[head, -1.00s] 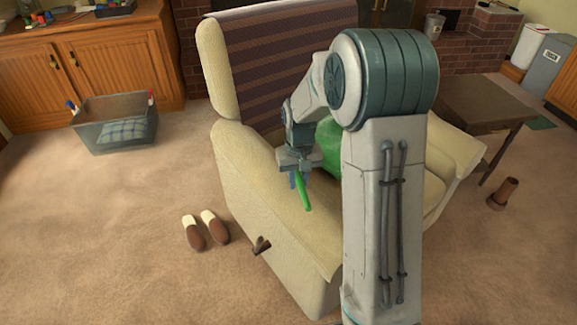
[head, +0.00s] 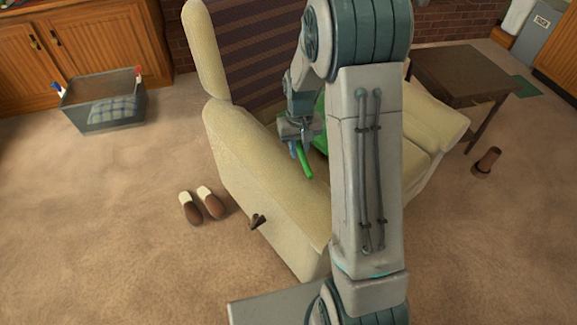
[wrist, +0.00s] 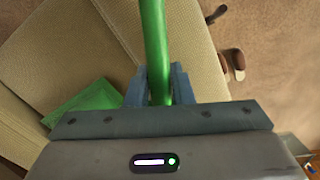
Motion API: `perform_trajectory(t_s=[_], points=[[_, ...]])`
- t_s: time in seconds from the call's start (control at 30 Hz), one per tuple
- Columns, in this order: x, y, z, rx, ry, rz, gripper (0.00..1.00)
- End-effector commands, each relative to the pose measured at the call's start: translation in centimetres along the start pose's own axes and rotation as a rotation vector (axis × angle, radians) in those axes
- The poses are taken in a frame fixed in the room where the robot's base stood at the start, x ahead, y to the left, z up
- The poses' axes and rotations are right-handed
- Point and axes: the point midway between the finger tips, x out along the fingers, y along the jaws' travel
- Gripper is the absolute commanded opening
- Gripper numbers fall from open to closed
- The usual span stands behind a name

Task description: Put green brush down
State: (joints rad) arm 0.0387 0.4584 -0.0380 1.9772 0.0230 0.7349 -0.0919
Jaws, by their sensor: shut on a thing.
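The green brush (head: 305,160) is in my gripper (head: 297,148), above the near armrest of the cream armchair (head: 240,165). In the wrist view the green brush (wrist: 156,45) shows as a long green handle between the two blue-grey fingers of my gripper (wrist: 160,85), which are shut on it. The brush slants down over the armrest (wrist: 185,45) in the head view. I cannot tell whether its tip touches the fabric. The end of the brush is cut off at the top of the wrist view.
A green cushion (wrist: 85,105) lies on the chair seat. Slippers (head: 202,205) and a lever (head: 257,221) are by the chair's side. A clear bin (head: 103,103) stands at the left, a dark side table (head: 460,75) at the right. Carpet on the left is mostly free.

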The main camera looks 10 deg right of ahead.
Motion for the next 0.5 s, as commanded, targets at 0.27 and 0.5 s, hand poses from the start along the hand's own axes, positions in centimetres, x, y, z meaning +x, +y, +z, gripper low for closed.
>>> perform_trajectory(t_s=[0.27, 0.5], points=[[2.0, -3.1, 0.8, 0.001, 0.001, 0.000, 0.00], [4.8, -3.2, 0.9, 0.002, -0.004, 0.000, 0.00]])
